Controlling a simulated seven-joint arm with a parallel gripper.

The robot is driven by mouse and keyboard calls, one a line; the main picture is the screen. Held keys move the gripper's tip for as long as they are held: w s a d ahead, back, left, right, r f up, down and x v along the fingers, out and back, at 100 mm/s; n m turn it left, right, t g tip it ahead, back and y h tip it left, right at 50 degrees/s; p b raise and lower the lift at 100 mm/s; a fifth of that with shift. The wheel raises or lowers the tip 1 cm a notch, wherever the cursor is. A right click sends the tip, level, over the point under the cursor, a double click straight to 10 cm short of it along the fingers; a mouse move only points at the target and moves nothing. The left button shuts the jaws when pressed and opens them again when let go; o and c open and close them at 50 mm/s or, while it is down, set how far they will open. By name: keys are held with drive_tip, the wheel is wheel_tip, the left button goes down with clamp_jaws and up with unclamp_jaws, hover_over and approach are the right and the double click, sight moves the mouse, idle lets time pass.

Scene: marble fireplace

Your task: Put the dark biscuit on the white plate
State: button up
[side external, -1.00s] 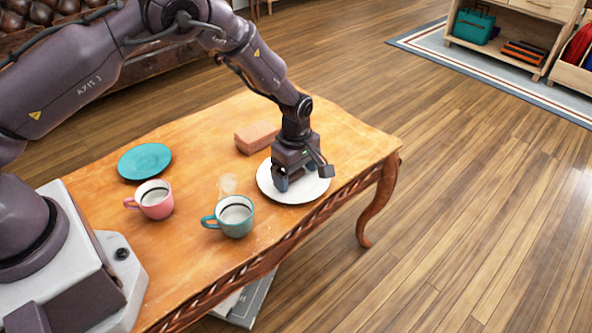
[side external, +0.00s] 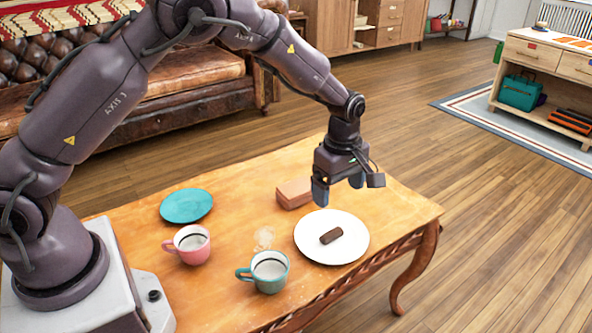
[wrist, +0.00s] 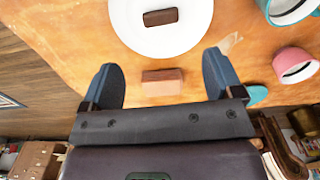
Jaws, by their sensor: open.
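The dark biscuit (side external: 331,235) lies on the white plate (side external: 350,252), near its middle. In the wrist view the biscuit (wrist: 160,17) also rests on the plate (wrist: 163,44), apart from the fingers. My gripper (side external: 338,192) is open and empty. It hangs above the table near the back edge of the plate, clear of the biscuit. In the wrist view its two blue fingers (wrist: 162,80) are spread wide with nothing held between them.
A pinkish-brown block (side external: 294,193) stands on the table behind the plate. A teal plate (side external: 187,205), a pink mug (side external: 190,243) and a teal mug (side external: 268,271) are to the left. A small pale item (side external: 264,238) lies behind the teal mug. The table's right end is clear.

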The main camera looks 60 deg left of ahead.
drive_tip(key=s+a+r+m+t+h, duration=0.1)
drive_tip(key=s+r+m, duration=0.45)
drive_tip(key=r, duration=0.35)
drive_tip(key=s+a+r+m+t, duration=0.2)
drive_tip(key=s+r+m, duration=0.2)
drive_tip(key=s+r, duration=0.45)
drive_tip(key=s+a+r+m+t, duration=0.1)
drive_tip(key=s+r+m, duration=0.1)
drive_tip(key=s+m, duration=0.2)
drive_tip(key=s+r+m+t+y, duration=0.1)
drive_tip(key=s+r+m, duration=0.1)
drive_tip(key=s+m, duration=0.3)
drive_tip(key=s, duration=0.4)
drive_tip(key=shift+s+a+r+t, duration=0.2)
drive_tip(key=shift+a+t, duration=0.1)
drive_tip(key=shift+a, duration=0.05)
